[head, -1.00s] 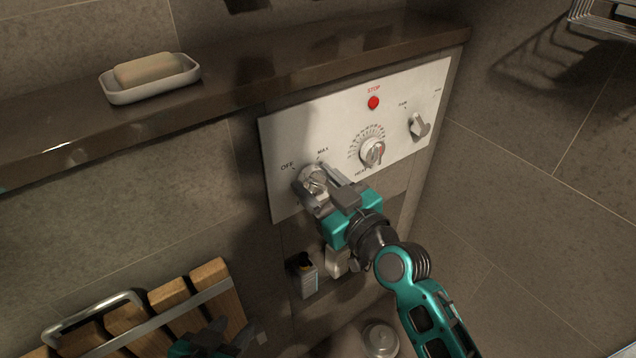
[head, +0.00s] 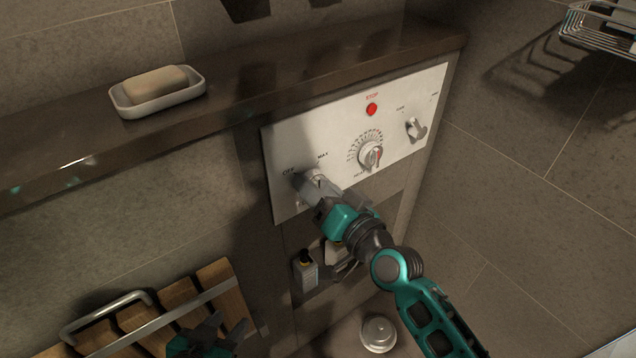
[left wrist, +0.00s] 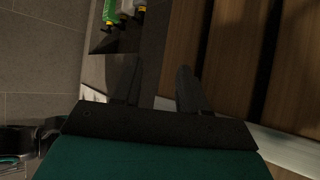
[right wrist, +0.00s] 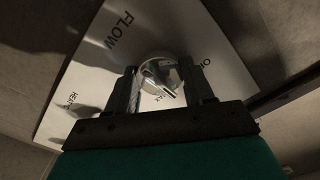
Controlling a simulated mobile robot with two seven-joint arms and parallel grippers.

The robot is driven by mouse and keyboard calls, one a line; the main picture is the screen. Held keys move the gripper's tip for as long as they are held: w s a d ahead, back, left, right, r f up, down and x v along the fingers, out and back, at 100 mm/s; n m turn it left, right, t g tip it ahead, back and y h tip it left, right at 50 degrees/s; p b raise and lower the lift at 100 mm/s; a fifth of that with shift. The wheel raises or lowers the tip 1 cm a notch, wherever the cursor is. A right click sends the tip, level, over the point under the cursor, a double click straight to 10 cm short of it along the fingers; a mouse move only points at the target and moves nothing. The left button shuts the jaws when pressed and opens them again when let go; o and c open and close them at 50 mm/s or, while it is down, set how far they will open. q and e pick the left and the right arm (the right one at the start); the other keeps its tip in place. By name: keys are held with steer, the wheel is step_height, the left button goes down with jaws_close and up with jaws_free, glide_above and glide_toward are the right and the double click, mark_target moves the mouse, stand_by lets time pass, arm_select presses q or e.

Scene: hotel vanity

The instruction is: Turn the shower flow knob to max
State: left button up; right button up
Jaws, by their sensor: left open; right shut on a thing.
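The silver flow knob (right wrist: 160,72) sits on the white control panel (right wrist: 215,50), between the labels FLOW and OFF in the right wrist view. One end of its ridge lies close to the partly hidden MAX label. My right gripper (right wrist: 161,88) is shut on the knob, one finger on each side. In the head view my right gripper (head: 312,186) covers most of the knob (head: 319,178). My left gripper (head: 228,332) is open and empty, low beside the wooden slats (head: 216,280); its fingers also show in the left wrist view (left wrist: 158,85).
A numbered dial (head: 369,155), a red STOP button (head: 372,109) and a lever switch (head: 416,129) are on the same panel. A dark ledge (head: 300,75) with a soap dish (head: 165,105) juts out above. Bottles (head: 306,268) stand in a niche below.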

steer(key=m, duration=0.4)
steer(key=shift+m+p, duration=0.3)
steer(key=shift+p, duration=0.1)
steer(key=m, duration=0.2)
steer(key=shift+m, duration=0.9)
steer(key=o, duration=1)
steer(key=shift+o, duration=0.2)
